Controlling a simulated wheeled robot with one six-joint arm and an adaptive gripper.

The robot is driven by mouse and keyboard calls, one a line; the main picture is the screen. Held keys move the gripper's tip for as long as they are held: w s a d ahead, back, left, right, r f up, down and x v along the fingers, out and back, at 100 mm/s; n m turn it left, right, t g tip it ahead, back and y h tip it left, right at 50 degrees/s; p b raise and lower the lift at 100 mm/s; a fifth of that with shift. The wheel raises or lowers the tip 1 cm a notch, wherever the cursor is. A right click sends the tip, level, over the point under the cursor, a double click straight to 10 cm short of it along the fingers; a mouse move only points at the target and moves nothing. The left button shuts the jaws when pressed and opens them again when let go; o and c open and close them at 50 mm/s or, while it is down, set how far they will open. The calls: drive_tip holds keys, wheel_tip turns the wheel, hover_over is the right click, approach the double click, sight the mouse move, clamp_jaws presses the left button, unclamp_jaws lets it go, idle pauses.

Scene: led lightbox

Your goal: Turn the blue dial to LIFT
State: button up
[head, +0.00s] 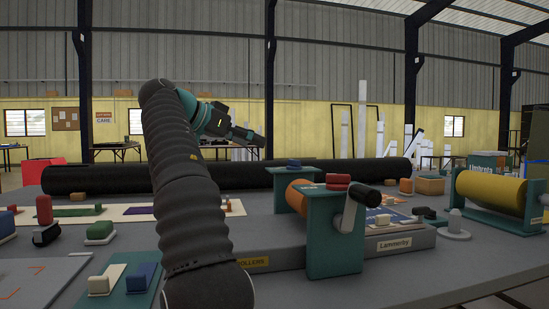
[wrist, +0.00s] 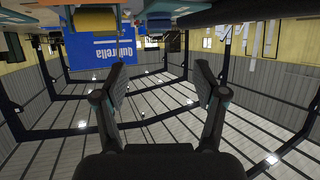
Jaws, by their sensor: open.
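A flat blue knob, likely the blue dial (head: 294,162), sits on top of the far teal side frame of a roller stand, right of centre in the head view. Its markings and pointer are too small to read, and I cannot make out the word LIFT. My gripper (head: 258,138) is raised above the table, to the left of the blue knob and apart from it. In the wrist view my gripper (wrist: 161,78) shows two spread fingers with nothing between them. The wrist view looks up at the roof, upside down, and the blue knob does not show there.
A red knob (head: 338,179) and a crank handle (head: 367,194) are on the near teal frame (head: 336,235). A long black roll (head: 130,177) lies across the table behind. A yellow roller (head: 490,193) stands at right. Several small coloured blocks lie at left.

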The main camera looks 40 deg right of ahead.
sight(293, 161)
drive_tip(key=x, duration=1.3)
drive_tip(key=shift+s+d+f+b, duration=0.15)
drive_tip(key=shift+d+f+b, duration=0.1)
drive_tip(key=shift+b, duration=0.1)
drive_tip(key=c, duration=1.1)
drive_tip(key=shift+s+n+t+b, duration=0.1)
drive_tip(key=shift+n+t+b, duration=0.2)
drive_tip(key=shift+b, duration=0.2)
drive_tip(key=shift+c, duration=0.2)
drive_tip(key=shift+s+f+n+t+b, duration=0.1)
drive_tip(key=shift+s+n+t+b, duration=0.05)
drive_tip(key=shift+n+t+b, duration=0.55)
drive_tip(key=n+t+b, duration=0.1)
drive_tip(key=n+t, duration=0.1)
drive_tip(key=t, duration=0.1)
drive_tip(key=shift+s, duration=0.2)
drive_tip(key=n+t+y, duration=0.2)
drive_tip(key=n+t, duration=0.1)
drive_tip(key=shift+s+d+r+n+t, duration=0.1)
drive_tip(key=shift+s+r+n+t, duration=0.05)
drive_tip(key=shift+r+n+t, duration=0.15)
drive_tip(key=shift+f+n+t+y, duration=0.1)
drive_tip(key=shift+n+t+y, duration=0.3)
drive_tip(key=shift+n, duration=0.1)
drive_tip(key=shift+n+t+y, duration=0.3)
